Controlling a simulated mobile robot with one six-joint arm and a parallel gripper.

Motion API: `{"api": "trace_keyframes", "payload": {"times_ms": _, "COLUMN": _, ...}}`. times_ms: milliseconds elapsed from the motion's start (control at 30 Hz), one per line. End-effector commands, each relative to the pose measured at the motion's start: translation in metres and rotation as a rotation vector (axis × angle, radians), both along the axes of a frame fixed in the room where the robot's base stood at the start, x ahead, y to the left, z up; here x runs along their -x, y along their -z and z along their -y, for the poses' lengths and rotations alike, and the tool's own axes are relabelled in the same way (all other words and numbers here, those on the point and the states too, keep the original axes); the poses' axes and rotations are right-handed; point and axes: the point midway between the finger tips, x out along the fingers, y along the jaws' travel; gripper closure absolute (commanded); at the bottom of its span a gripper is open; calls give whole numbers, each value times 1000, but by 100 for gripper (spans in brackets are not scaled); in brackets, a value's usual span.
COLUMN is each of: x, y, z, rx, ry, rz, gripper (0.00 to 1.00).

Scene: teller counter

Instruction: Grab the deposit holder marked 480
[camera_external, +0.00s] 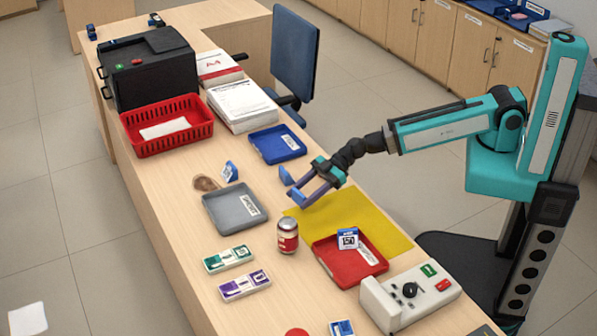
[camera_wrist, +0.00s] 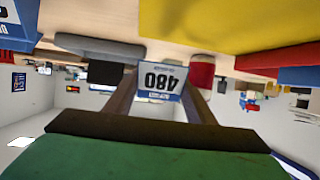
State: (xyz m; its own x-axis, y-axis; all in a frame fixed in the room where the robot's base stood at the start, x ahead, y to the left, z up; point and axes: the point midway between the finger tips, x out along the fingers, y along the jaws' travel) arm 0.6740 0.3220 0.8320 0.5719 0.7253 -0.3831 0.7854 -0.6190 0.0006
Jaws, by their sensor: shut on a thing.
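The deposit holder marked 480 (camera_wrist: 162,80) is a small blue stand with a white label. It shows upside down in the wrist view, between the fingers of my gripper (camera_wrist: 160,88). In the external view my gripper (camera_external: 302,187) is low over the counter, left of the yellow mat, shut on this blue holder (camera_external: 297,198); its label faces away there. I cannot tell whether it touches the counter. Another blue holder (camera_external: 286,176) is just beyond the fingers, and a blue piece (camera_wrist: 15,25) shows at the wrist view's upper left.
A grey tray (camera_external: 218,219) and a red-and-silver can (camera_external: 287,244) stand close to the gripper. A blue tray (camera_external: 264,151) is behind it.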

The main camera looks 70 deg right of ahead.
Motion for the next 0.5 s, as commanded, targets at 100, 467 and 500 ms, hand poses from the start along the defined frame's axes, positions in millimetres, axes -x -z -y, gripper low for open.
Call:
{"api": "trace_keyframes", "payload": {"times_ms": 100, "x": 0, "y": -13, "z": 0, "rx": -1, "ry": 0, "rz": 2, "gripper": 73}}
{"api": "trace_keyframes", "payload": {"times_ms": 467, "x": 0, "y": -40, "z": 0, "rx": -1, "ry": -1, "rz": -1, "gripper": 73}}
{"api": "trace_keyframes", "payload": {"times_ms": 500, "x": 0, "y": -43, "z": 0, "rx": -1, "ry": -1, "rz": -1, "gripper": 73}}
